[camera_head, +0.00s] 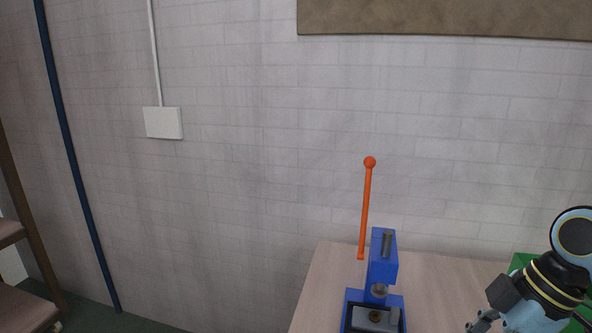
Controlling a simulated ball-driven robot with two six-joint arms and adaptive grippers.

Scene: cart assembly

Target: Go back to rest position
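My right gripper (481,322) shows at the bottom right, at the end of my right arm. Its fingers are small and partly cut off by the lower edge, so I cannot tell whether they are open or shut. It is to the right of a blue press (383,262) and apart from it. My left gripper is not in view.
The blue press with its raised orange lever (366,205) stands on a wooden table (325,285). A green object (520,262) is partly hidden behind my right arm. A brick wall is behind the table. Brown shelving (22,305) stands at the far left.

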